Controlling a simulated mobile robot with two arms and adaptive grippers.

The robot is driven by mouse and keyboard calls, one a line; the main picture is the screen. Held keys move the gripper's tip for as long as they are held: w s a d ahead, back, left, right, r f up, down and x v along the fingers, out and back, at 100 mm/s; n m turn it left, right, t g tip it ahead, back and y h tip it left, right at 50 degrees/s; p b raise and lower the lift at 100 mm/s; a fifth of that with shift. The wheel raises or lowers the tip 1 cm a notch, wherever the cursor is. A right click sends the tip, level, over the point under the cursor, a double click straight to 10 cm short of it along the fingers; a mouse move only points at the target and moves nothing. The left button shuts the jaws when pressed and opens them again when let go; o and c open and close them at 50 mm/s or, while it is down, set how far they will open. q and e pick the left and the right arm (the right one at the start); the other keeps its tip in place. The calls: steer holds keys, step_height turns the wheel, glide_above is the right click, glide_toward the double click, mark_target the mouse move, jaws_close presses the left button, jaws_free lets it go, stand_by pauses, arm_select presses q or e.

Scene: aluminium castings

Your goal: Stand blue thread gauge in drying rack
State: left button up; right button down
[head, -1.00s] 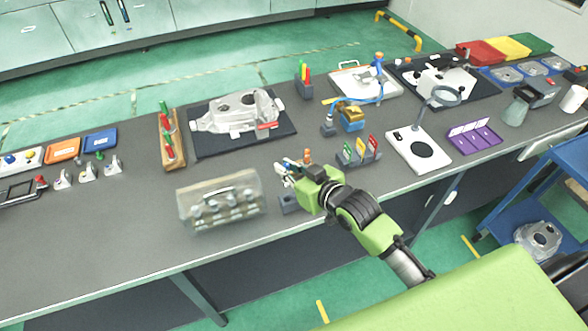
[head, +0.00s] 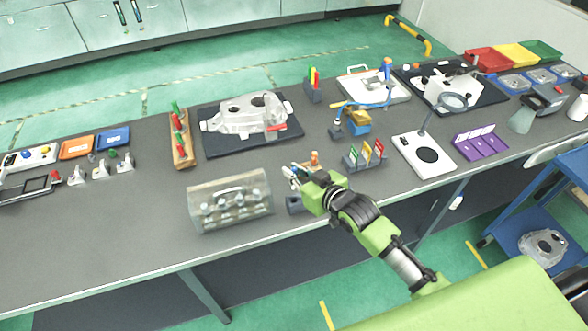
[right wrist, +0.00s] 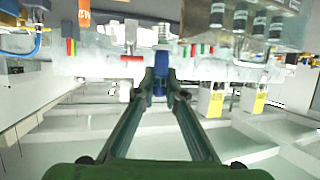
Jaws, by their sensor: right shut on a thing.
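My right gripper (head: 292,178) is over the front middle of the bench, its fingers pointing left and away from me. In the right wrist view, its fingertips (right wrist: 160,85) are closed around the blue handle of the thread gauge (right wrist: 160,78). A silver threaded end (right wrist: 163,35) shows above that handle in the picture. The gauge is too small to make out in the head view. A wooden rack (head: 181,150) with red- and green-handled pieces stands to the left. I cannot tell for sure which holder is the drying rack. My left gripper is not in view.
A clear case with several cylinders (head: 230,201) stands just left of my right gripper. A small dark grey block (head: 294,205) is close below the gripper. A card holder (head: 366,158) stands to its right. A casting (head: 245,117) lies on a dark mat behind.

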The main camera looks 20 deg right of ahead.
mark_target(294, 188)
step_height(294, 188, down, 3)
steer(key=shift+f+b, duration=0.1)
steer(key=shift+b, duration=0.75)
steer(key=shift+f+b, duration=0.45)
steer(key=shift+f, duration=0.35)
steer(key=shift+p, duration=0.75)
stand_by(0.3)
steer(key=shift+f+b, duration=1.15)
steer(key=shift+f, duration=0.6)
steer(key=c, duration=2.5)
jaws_free()
steer(key=o, duration=0.5)
steer(key=v, duration=1.2)
